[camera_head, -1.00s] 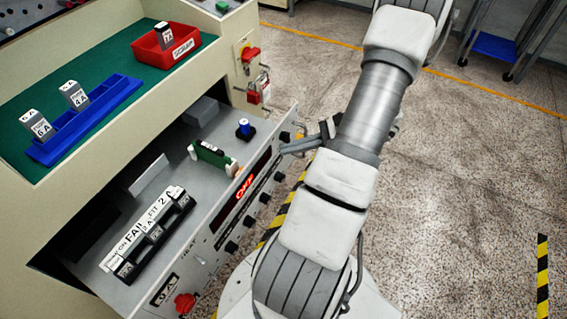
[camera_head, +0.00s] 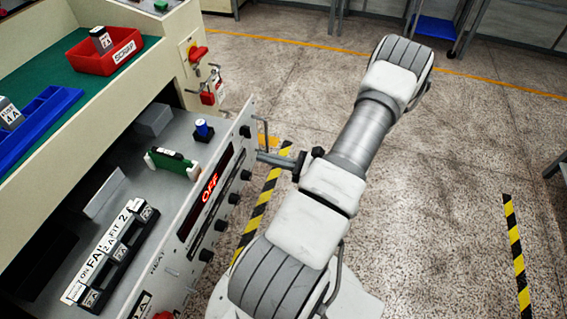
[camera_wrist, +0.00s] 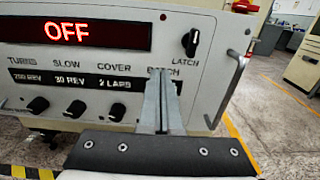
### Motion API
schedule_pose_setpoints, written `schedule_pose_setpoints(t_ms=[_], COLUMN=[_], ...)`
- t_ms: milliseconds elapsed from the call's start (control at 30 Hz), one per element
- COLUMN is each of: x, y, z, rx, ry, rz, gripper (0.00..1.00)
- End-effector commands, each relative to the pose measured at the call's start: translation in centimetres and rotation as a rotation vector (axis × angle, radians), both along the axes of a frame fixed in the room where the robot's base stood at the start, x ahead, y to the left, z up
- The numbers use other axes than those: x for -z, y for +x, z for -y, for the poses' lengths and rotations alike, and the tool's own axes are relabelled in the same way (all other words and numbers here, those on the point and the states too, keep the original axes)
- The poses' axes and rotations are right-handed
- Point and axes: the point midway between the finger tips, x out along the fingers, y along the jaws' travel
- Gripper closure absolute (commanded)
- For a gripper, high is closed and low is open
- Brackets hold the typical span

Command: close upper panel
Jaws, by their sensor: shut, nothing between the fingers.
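The upper panel (camera_head: 226,170) is the grey front face of a tray pulled out from the cream machine. It has a red "OFF" display (camera_wrist: 68,32), a row of black knobs and a "LATCH" knob (camera_wrist: 192,42). A metal handle (camera_wrist: 236,82) stands at the panel's right end in the wrist view. My gripper (camera_head: 262,157) is shut and empty, pointing at the panel's front near that end. In the wrist view my gripper (camera_wrist: 161,78) covers part of the lettering right of "COVER". I cannot tell whether the fingertips touch the panel.
The open tray carries a green block (camera_head: 172,162), a blue-topped part (camera_head: 203,130) and a black rack (camera_head: 122,248) with labels. A red bin (camera_head: 103,60) and a blue rack (camera_head: 38,122) stand on the green top.

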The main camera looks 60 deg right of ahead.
Motion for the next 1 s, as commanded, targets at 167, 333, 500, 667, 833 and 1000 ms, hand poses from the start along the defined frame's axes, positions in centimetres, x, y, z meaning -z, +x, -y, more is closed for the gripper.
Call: schedule_pose_setpoints(t_ms=[167, 333, 500, 667, 833, 1000], x=[0.1, 0.1, 0.0, 0.0, 0.0, -0.1], y=[3.3, 5.2, 5.8, 5.9, 5.9, 6.7], z=[-1.0, -1.5, -1.6, -1.6, -1.6, -1.9], rx=[-0.003, -0.002, 0.000, 0.001, 0.000, -0.002], ry=[-0.001, -0.001, -0.001, -0.001, -0.001, -0.001], rz=[0.001, 0.001, -0.001, -0.001, -0.001, 0.000], gripper=[1.00, 1.00, 1.00, 1.00, 1.00, 1.00])
